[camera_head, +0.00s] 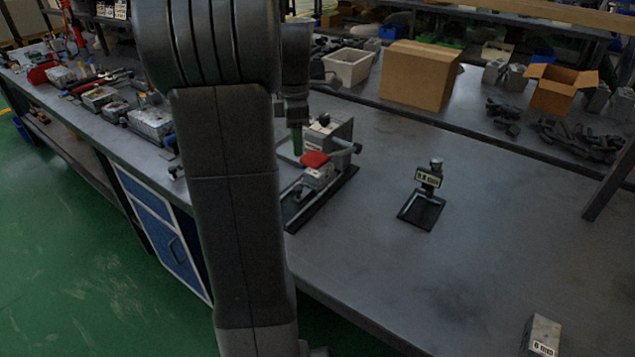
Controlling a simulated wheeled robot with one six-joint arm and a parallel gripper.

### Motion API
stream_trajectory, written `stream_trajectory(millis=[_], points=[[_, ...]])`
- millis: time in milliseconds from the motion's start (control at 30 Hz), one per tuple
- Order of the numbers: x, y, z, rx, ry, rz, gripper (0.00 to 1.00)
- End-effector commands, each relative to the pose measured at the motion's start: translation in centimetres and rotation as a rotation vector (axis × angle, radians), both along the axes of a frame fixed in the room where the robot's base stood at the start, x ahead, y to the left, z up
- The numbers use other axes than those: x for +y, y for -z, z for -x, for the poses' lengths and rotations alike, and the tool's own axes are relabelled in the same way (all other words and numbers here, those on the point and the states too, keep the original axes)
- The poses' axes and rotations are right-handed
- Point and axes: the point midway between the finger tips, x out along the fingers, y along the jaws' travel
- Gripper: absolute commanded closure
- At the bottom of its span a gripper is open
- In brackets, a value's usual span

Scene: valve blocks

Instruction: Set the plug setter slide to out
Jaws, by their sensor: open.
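A fixture that looks like the plug setter stands on the grey bench, on a black base plate (348,180). It has a grey block (340,131) at the back with a black knob on top. A smaller grey part (318,177) with a red top (314,159) sits in front of it. I cannot tell which way the slide is set. My gripper (296,122) hangs over the fixture's left side, pointing down and open. A green piece (297,140) shows just under it; I cannot tell whether it belongs to the gripper. My arm hides the fixture's left surroundings.
A small black stand (424,207) with a label is right of the fixture. A labelled grey block (541,336) lies near the front right edge. A cardboard box (420,75), a white bin (348,66) and an open box (560,88) stand behind. The bench between is clear.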

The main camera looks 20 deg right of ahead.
Motion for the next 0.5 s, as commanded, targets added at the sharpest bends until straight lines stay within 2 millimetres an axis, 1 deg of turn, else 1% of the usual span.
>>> stream_trajectory(millis=[167, 300, 500], points=[[0.0, 2.9, 0.1, 0.006, 0.0, -0.001, 0.55], [0.0, 6.0, 0.1, 0.007, 0.0, -0.001, 0.55], [0.0, 10.1, 0.1, 0.006, 0.0, -0.001, 0.55]])
